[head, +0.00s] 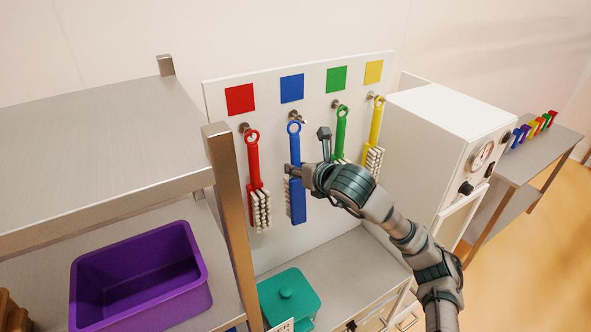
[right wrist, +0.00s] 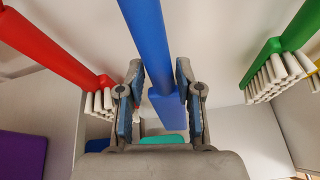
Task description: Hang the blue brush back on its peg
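The blue brush (head: 296,155) is upright in front of the white peg board, below the blue square (head: 292,88). Its ring is at the metal peg (head: 297,115); I cannot tell whether the ring is around the peg. My right gripper (head: 307,151) is at the brush's handle, just above its head. In the right wrist view the two fingers of the gripper (right wrist: 160,80) stand apart on either side of the blue brush (right wrist: 148,35), with a small gap showing at the left. My left gripper is not in view.
The red brush (head: 253,160) hangs left of the blue one; the green brush (head: 341,130) and yellow brush (head: 376,125) hang right. A teal lidded box (head: 288,300) stands below. A purple bin (head: 140,265) is on the left shelf. A white machine (head: 440,130) stands right.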

